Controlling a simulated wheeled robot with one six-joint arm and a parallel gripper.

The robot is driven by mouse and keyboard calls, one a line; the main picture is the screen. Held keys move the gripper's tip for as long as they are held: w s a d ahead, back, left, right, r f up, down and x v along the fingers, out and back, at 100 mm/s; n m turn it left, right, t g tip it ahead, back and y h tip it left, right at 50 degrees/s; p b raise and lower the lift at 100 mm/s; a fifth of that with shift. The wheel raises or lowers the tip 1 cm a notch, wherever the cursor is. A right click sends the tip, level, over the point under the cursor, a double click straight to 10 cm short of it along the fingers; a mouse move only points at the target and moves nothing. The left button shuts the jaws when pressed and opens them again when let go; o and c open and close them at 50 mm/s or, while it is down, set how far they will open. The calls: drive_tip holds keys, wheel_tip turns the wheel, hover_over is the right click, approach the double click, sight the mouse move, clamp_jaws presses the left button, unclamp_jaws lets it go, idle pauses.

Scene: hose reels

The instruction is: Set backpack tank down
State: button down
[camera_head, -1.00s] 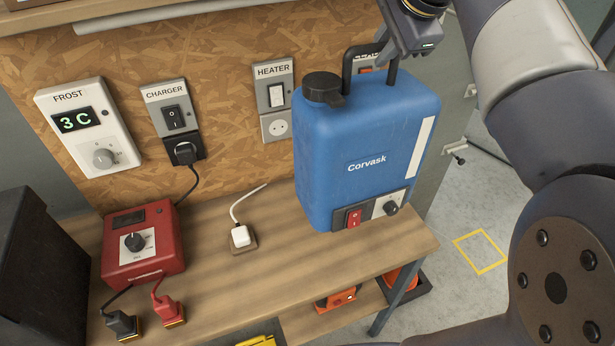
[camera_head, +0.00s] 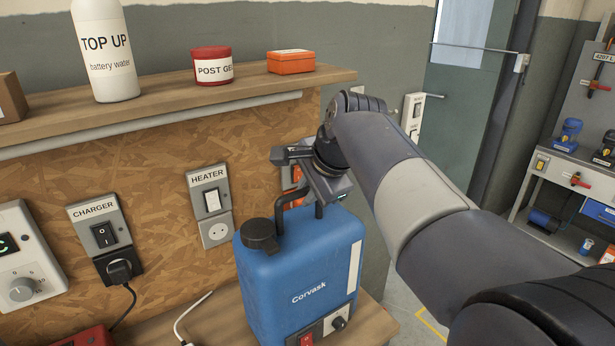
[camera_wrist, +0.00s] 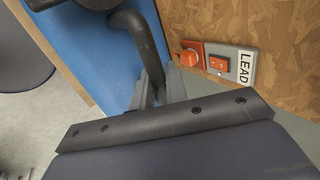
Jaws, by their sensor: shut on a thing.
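The backpack tank (camera_head: 300,272) is a blue "Corvask" tank with a black cap at its upper left, a black top handle and a red switch low on its front. It is upright over the right end of the wooden workbench (camera_head: 225,318). My gripper (camera_head: 318,197) is shut on the tank's handle from above. In the wrist view the jaws (camera_wrist: 160,88) close around the black handle (camera_wrist: 137,35), with the blue tank (camera_wrist: 95,45) beside it. The tank's base is cut off by the lower picture edge, so I cannot tell whether it touches the bench.
The chipboard wall behind carries the charger switch (camera_head: 103,232) and heater switch (camera_head: 210,202). A shelf (camera_head: 170,108) above holds a white bottle (camera_head: 104,50), red tin (camera_head: 211,66) and orange box (camera_head: 291,62). A white cable (camera_head: 191,316) lies left of the tank. Another workbench (camera_head: 570,185) stands far right.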

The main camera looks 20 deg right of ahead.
drive_tip(key=shift+f, duration=0.55)
drive_tip(key=c, duration=1.4)
unclamp_jaws()
drive_tip(key=shift+f, duration=0.1)
drive_tip(key=shift+s+d+r, duration=0.1)
drive_tip(key=shift+s+r, duration=0.15)
drive_tip(key=shift+r, duration=0.3)
drive_tip(key=v, duration=1.1)
drive_tip(key=shift+s, duration=0.15)
